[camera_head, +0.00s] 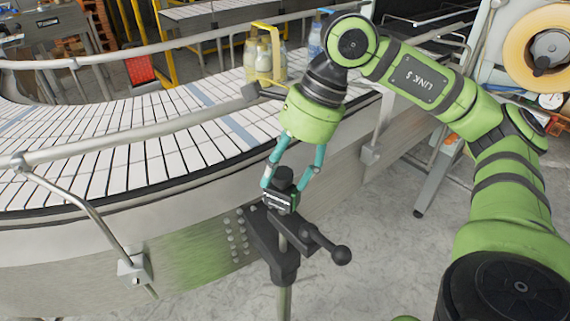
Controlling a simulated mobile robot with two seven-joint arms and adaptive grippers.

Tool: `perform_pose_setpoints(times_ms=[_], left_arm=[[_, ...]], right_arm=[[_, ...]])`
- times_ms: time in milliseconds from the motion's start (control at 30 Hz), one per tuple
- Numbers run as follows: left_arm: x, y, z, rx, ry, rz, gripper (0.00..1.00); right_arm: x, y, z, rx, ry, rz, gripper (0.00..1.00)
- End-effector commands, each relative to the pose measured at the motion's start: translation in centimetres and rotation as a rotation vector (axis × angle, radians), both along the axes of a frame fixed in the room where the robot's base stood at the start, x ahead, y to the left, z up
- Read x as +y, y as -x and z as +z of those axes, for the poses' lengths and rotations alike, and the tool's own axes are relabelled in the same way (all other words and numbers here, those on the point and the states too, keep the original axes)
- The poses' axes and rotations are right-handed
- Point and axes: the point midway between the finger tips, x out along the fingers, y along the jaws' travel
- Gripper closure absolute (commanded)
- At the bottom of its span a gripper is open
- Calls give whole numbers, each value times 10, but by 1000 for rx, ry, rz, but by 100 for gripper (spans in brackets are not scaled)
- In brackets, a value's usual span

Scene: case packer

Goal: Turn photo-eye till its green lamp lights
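The photo-eye (281,194) is a small dark block with a pale-marked face. It sits on a black bracket (270,243) on a post at the conveyor's near side. My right gripper (285,186) points down over it, with a teal finger at each side. Both fingertips appear to touch its sides. No lit lamp can be made out on the photo-eye; the gripper hides part of it. A black lever with a ball knob (341,255) sticks out to the right of the bracket. My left gripper is not in view.
The curved conveyor (110,160) with white slats and metal guard rails runs behind the photo-eye. Pale bottles with a yellow carrier (264,60) stand on it. A greenish tint shows on its side panel (200,255). A tape roll machine (540,50) stands at the right. The floor below right is clear.

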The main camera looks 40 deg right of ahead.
Motion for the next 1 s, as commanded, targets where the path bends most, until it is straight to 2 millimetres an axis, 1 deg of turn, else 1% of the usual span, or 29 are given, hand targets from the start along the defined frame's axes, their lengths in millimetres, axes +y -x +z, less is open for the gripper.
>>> perform_pose_setpoints(times_ms=[33,67,100,133,300,400,500,633,800,1000], left_arm=[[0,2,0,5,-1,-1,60],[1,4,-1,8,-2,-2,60],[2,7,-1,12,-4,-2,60],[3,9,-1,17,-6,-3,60],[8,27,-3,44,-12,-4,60],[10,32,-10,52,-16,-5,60],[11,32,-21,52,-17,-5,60],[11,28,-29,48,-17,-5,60],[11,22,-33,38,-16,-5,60],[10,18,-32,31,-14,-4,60]], right_arm=[[0,0,0,0,0,0,56],[0,0,0,0,0,0,68],[0,0,0,0,0,0,84],[0,0,0,0,0,0,93],[0,0,0,-2,0,-4,93],[0,0,-2,-4,0,-41,93],[1,0,-4,-6,-1,-125,93],[1,0,-2,-8,-2,-251,93],[1,0,1,-7,-3,-361,93],[0,0,2,-6,-4,-386,93]])
